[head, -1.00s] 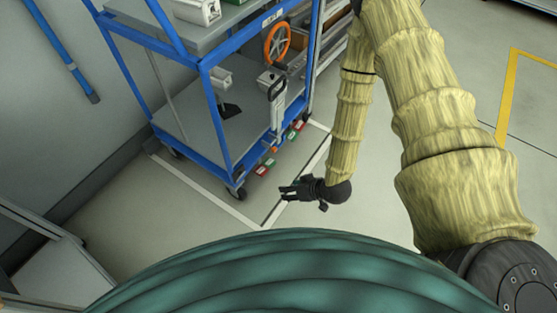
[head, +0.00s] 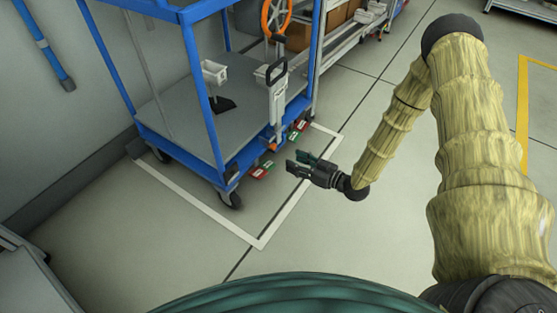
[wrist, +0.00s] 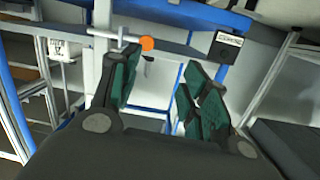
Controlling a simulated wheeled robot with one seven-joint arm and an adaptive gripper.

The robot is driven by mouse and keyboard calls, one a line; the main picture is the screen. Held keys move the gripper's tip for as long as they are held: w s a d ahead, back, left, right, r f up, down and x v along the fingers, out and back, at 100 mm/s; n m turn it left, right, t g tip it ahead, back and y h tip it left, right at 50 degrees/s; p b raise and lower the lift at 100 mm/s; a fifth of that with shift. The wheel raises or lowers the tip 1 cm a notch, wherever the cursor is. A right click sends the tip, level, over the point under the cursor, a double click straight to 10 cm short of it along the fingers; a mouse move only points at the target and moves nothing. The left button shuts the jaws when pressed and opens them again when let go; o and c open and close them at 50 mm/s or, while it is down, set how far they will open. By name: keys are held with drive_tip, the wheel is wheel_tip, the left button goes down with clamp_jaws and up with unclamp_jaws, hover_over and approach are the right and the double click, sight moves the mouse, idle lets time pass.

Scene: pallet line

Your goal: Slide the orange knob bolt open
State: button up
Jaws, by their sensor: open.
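The orange knob (wrist: 147,43) of the bolt shows in the wrist view, at the end of a thin pale rod (wrist: 120,37) on the blue frame. In the wrist view it appears between and beyond the fingertips, nearer the left finger. In the head view a small orange spot (head: 273,148) on the cart's lower front edge looks like the same knob. My gripper (head: 301,163) is open and empty, with green finger pads, to the right of the cart and apart from it. The wrist view shows my gripper's (wrist: 158,85) two fingers spread. The bolt's catch is too small to make out.
The blue cart (head: 183,157) stands on wheels inside a white floor outline (head: 282,218). An orange handwheel (head: 276,16) and a black-handled lever (head: 277,90) are above its near corner.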

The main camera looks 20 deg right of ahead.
sight(275, 147)
drive_tip(key=shift+n+t+y, duration=0.5)
drive_tip(key=shift+n+y, duration=0.2)
drive_tip(key=w+a+b, duration=0.1)
drive_tip(key=w+b, duration=0.1)
drive_tip(key=w+f+b, duration=0.1)
drive_tip(key=w+b, duration=0.2)
drive_tip(key=w+a+f+b, duration=0.1)
drive_tip(key=w+b, duration=0.1)
drive_tip(key=w, duration=0.1)
drive_tip(key=shift+w+a+f+b, duration=0.1)
drive_tip(key=shift+w+a+b, duration=0.1)
drive_tip(key=shift+a+b, duration=0.2)
drive_tip(key=shift+b+x, duration=0.35)
drive_tip(key=shift+x, duration=0.5)
drive_tip(key=shift+c, duration=0.5)
clamp_jaws()
